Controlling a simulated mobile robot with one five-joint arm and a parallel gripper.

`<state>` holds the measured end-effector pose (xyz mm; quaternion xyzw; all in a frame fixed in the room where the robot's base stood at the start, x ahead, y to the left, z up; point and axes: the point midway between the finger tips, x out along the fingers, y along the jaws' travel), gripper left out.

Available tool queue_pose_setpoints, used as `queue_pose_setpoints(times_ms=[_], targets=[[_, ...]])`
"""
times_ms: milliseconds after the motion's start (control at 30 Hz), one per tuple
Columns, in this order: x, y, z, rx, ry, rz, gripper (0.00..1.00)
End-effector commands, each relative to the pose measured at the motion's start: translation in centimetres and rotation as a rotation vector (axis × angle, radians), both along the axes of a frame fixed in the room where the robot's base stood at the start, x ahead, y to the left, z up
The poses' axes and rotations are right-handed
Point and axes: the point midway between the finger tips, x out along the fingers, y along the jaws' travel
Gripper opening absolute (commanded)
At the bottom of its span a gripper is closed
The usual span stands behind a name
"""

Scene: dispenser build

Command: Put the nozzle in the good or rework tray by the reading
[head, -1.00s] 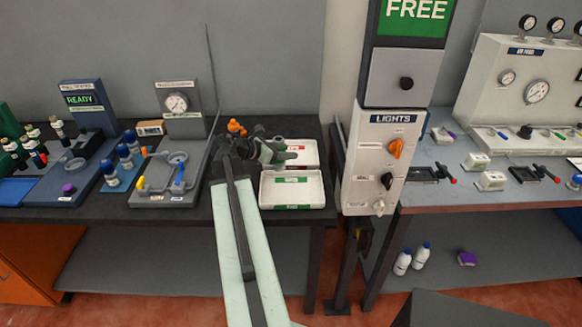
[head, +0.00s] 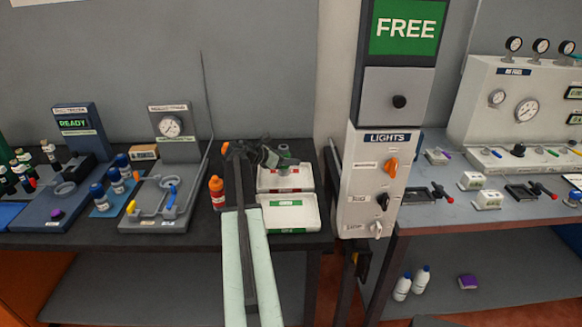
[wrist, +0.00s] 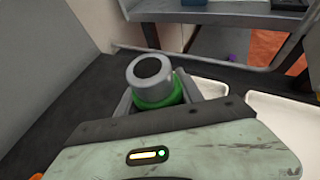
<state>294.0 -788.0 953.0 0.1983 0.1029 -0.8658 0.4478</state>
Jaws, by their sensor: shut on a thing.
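My gripper (head: 281,160) is shut on the nozzle, a grey cylinder with a dark round opening and a green band. The nozzle (wrist: 150,75) stands roughly upright between the fingers in the wrist view. In the head view my gripper is at the rear white tray (head: 264,186), which has a red label. Whether the nozzle touches this tray's floor I cannot tell. The front white tray (head: 290,228), with a green label, lies nearer and looks empty. A dial gauge (head: 170,126) stands on the grey fixture at left; its reading is too small to tell.
An orange bottle (head: 217,192) stands left of the trays, close to my arm. A grey fixture with a blue handle (head: 170,196) is farther left. The LIGHTS panel (head: 386,170) rises right of the trays. A READY station (head: 76,128) is at far left.

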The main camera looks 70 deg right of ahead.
Motion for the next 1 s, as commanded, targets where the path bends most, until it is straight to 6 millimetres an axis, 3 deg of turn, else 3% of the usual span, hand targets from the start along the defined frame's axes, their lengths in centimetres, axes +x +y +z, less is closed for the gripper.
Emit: queue_pose_setpoints(times_ms=[133, 233, 300, 433, 833, 867, 900, 1000], targets=[[0.0, -0.4, 0.0, -0.001, 0.002, 0.000, 0.00], [0.1, -1.8, -0.1, -0.001, 0.002, -0.001, 0.00], [0.0, -1.4, -2.2, -0.001, 0.002, 0.000, 0.00], [0.0, -1.3, -3.9, -0.001, 0.002, -0.001, 0.00], [-0.1, -1.3, -4.0, -0.001, 0.002, -0.001, 0.00], [-0.1, -1.3, -3.9, 0.000, 0.000, -0.001, 0.52], [-0.1, -1.3, -3.9, 0.000, 0.000, -0.002, 0.63], [-0.1, -1.3, -3.9, 0.000, 0.000, -0.002, 0.65]])
